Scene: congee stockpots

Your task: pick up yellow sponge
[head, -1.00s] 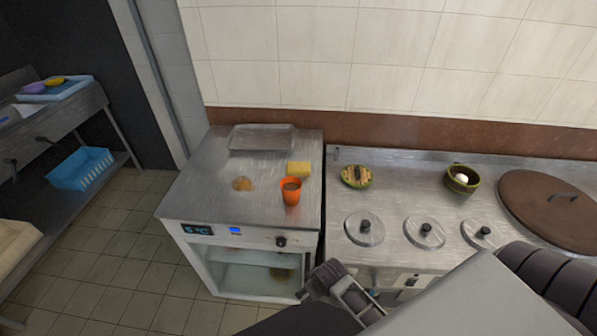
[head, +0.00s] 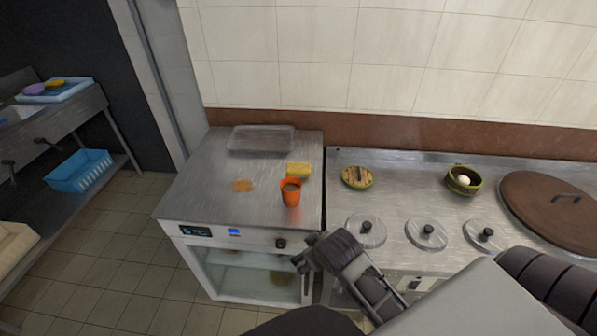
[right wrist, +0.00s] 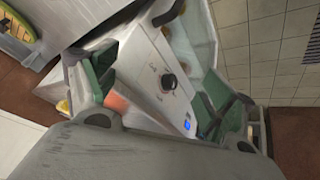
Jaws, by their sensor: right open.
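The yellow sponge (head: 298,170) lies on the steel top of the low cabinet (head: 210,190), just behind the orange cup (head: 291,191). My right gripper (head: 306,262) is at the cabinet's front right corner, in front of the cup and sponge. It is open and empty. In the right wrist view its green-padded fingers (right wrist: 155,92) stand wide apart. Part of the orange cup (right wrist: 117,103) shows beside the left finger there. A small yellow patch by that finger is too hidden to identify. My left gripper is in neither view.
The counter at right holds a green dish (head: 357,177), a bowl with an egg (head: 463,180) and several lids. The cabinet top's left side is clear.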

